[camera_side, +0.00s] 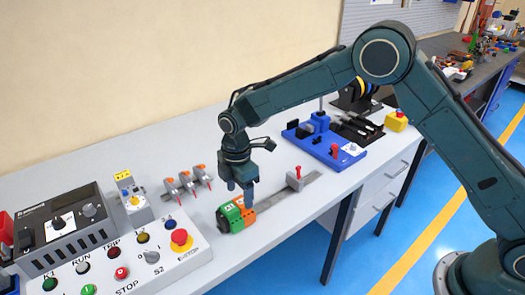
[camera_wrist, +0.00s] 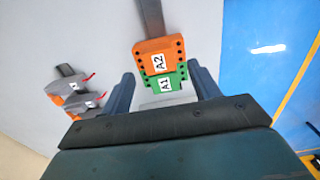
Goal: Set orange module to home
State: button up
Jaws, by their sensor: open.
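The orange module (camera_wrist: 152,49), labelled A2, sits on a grey rail (camera_wrist: 150,14) on the table. It touches the green module (camera_wrist: 178,76), labelled A1. In the side view the green module (camera_side: 229,218) is at the rail's near left end, and the orange module (camera_side: 250,216) is just right of it, partly hidden by a finger. My gripper (camera_side: 240,191) is open, pointing down over the modules. In the wrist view its fingers (camera_wrist: 163,90) stand on either side of the green module, with the orange one just beyond the fingertips.
A grey stop with a red handle (camera_side: 296,178) stands farther along the rail. Three grey and orange pieces with red tips (camera_side: 188,182) lie to the left. A control panel (camera_side: 110,268) fills the front left. A blue fixture (camera_side: 325,148) stands at the back right.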

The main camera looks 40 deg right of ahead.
aim_at(240, 202)
notch_tip(240, 202, up, 10)
jog(key=shift+r, duration=0.25)
dwell(0.5)
jog(key=s+d+r+m+t, duration=0.3)
jog(key=s+d+r+m, duration=0.6)
jog(key=s+d+r, duration=0.5)
jog(key=s+d+m+t, duration=0.1)
jog(key=s+m, duration=0.3)
jog(key=s, duration=0.5)
jog(key=s+d+f+m+t, duration=0.1)
jog(key=s+d+m, duration=0.3)
jog(key=s, duration=0.6)
jog(key=shift+d+m+t, duration=0.2)
jog(key=shift+m+t, duration=0.1)
jog(key=shift+m, duration=0.2)
